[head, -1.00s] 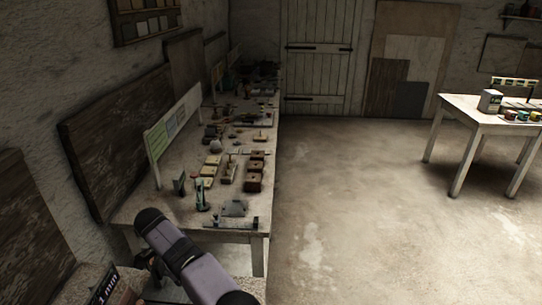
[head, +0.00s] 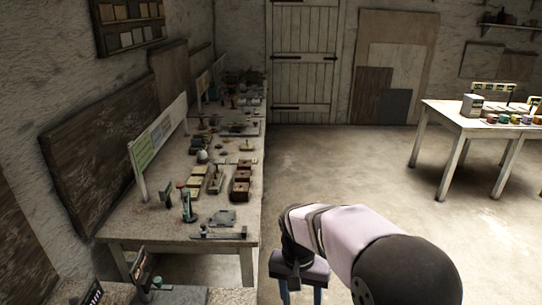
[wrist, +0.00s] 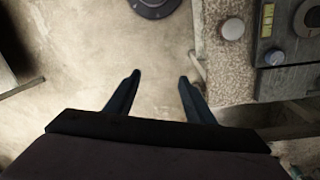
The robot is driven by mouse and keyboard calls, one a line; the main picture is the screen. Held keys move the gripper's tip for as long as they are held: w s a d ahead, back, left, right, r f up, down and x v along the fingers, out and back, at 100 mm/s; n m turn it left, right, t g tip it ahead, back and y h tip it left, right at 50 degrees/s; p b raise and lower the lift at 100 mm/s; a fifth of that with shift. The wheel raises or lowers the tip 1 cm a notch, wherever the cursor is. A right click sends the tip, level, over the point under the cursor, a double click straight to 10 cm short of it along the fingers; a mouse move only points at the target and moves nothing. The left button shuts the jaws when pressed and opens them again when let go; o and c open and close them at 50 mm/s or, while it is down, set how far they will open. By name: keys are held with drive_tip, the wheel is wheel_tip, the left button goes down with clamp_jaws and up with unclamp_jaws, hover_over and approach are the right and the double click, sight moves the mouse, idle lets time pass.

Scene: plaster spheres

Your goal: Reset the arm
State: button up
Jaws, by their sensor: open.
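My gripper (head: 300,291) hangs below my arm in the head view, over the floor to the right of the near bench. It points downward. In the wrist view my gripper (wrist: 159,76) shows two dark fingers spread apart. Between them there is only bare floor (wrist: 155,100), and nothing is held.
A long table (head: 130,228) with several small tools and blocks runs along the left wall. A near bench (head: 205,296) is at the bottom left; in the wrist view a speckled worktop (wrist: 232,75) carries a grey device (wrist: 285,82). Another table (head: 450,116) stands right. The middle floor is clear.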

drive_tip(key=s+d+f+n+y, duration=0.1)
drive_tip(key=s+d+f+n, duration=0.1)
drive_tip(key=s+d, duration=0.35)
drive_tip(key=s+d+f+n, duration=0.2)
drive_tip(key=s, duration=0.7)
wheel_tip(320, 180, down, 42)
drive_tip(key=b, duration=4.2)
drive_tip(key=shift+b, duration=0.4)
drive_tip(key=shift+s, duration=0.1)
